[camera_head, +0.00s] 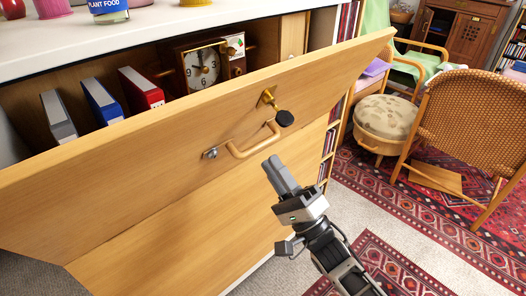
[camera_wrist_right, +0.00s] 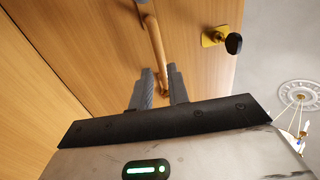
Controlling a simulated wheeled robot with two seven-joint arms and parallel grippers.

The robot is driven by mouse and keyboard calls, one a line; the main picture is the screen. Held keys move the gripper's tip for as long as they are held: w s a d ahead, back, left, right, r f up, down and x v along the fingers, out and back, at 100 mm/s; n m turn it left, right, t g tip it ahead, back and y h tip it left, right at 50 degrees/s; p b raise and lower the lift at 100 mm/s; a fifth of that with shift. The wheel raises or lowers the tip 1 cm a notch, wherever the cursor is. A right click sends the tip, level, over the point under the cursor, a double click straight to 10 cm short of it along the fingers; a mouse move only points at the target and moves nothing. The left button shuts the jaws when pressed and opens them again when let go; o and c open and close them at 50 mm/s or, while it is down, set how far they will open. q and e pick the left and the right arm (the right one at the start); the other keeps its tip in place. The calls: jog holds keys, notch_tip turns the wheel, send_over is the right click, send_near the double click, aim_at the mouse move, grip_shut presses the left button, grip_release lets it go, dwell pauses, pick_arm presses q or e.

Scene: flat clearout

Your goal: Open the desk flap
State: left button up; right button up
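The desk flap (camera_head: 150,170) is a wide light-wood panel. It leans outward at the top, so the compartment behind it shows; it is partly open. A wooden bar handle (camera_head: 254,146) is on its front face, with a brass lock and dark-tagged key (camera_head: 275,104) above it. My right gripper (camera_head: 274,166) is just below and in front of the handle, apart from it in the head view. In the right wrist view the fingers (camera_wrist_right: 162,84) stand a narrow gap apart, with the handle's lower end (camera_wrist_right: 157,48) showing beyond the gap. My left gripper is not in view.
Behind the flap are grey, blue and red binders (camera_head: 140,90) and a wooden clock (camera_head: 205,68). Pots and a plant food tub (camera_head: 108,10) stand on the white top (camera_head: 160,27). A wicker chair (camera_head: 470,120) and round stool (camera_head: 385,117) are at right.

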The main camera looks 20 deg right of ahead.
jog(key=b+v, duration=0.1)
jog(key=v, duration=0.9)
jog(key=shift+s+f, duration=0.1)
jog(key=shift+s, duration=0.05)
